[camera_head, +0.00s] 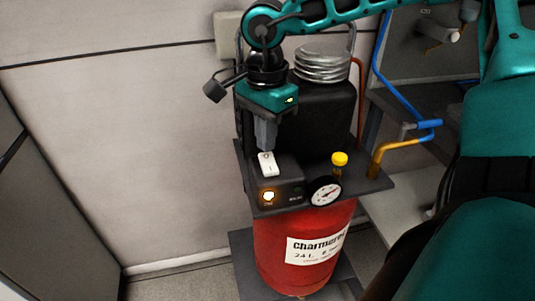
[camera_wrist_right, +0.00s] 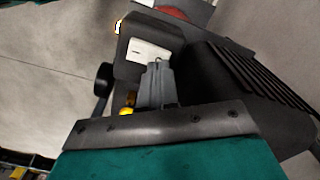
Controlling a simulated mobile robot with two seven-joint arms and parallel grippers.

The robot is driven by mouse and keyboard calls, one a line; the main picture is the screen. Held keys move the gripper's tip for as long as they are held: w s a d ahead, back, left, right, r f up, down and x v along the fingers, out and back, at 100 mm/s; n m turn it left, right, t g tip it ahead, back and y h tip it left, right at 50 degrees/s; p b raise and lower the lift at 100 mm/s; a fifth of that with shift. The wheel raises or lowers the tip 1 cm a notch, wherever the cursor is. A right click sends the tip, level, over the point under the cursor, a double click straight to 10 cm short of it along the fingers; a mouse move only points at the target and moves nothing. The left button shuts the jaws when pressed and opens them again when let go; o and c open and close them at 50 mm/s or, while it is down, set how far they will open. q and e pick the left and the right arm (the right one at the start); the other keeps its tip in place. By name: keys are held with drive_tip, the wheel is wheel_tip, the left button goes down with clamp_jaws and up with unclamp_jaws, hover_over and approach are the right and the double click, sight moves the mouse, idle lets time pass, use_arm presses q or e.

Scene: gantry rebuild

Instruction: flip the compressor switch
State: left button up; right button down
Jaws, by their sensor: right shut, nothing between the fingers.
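The compressor has a red tank (camera_head: 305,250) with a white label and a black motor housing (camera_head: 328,113) on top. Its white rocker switch (camera_head: 267,164) sits on a small dark control box (camera_head: 279,190), and an orange lamp (camera_head: 268,197) glows on the box's front. The switch also shows in the right wrist view (camera_wrist_right: 148,50). My right gripper (camera_head: 265,146) points down with its fingers shut and empty, the tips right at the switch's back edge. I cannot tell whether they touch it. My left gripper is not in view.
A pressure gauge (camera_head: 325,192) and a yellow knob (camera_head: 340,159) stand right of the control box. Open floor and wall are at left.

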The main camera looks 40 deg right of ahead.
sight(266, 156)
drive_tip(key=shift+f+b, duration=0.3)
drive_tip(key=shift+b, duration=0.05)
idle(0.7)
wheel_tip(266, 156, up, 7)
drive_tip(key=p, duration=0.4)
idle(0.6)
idle(0.5)
